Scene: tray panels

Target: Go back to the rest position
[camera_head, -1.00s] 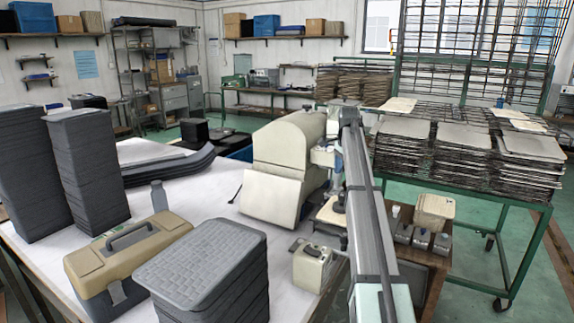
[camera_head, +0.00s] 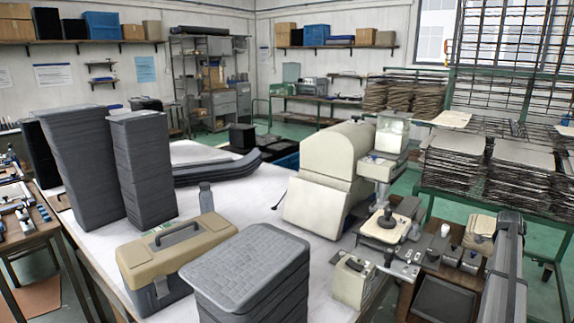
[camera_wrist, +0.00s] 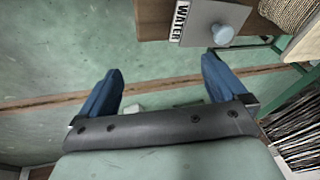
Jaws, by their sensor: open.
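My gripper (camera_wrist: 160,85) shows in the wrist view with its two blue fingers spread wide apart. It is open, with nothing between the fingertips but the green floor. In the head view the gripper itself is out of sight; only a grey link of my arm shows at the lower right edge. A stack of grey textured tray panels (camera_head: 248,270) stands at the front of the white table. Two taller grey stacks (camera_head: 80,172) (camera_head: 142,168) stand at the left.
A tan toolbox (camera_head: 175,255) and a grey bottle (camera_head: 206,197) stand on the white table. A cream machine (camera_head: 325,180) stands at its right. A small wooden bench with a dark tray (camera_head: 442,300) is near my arm.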

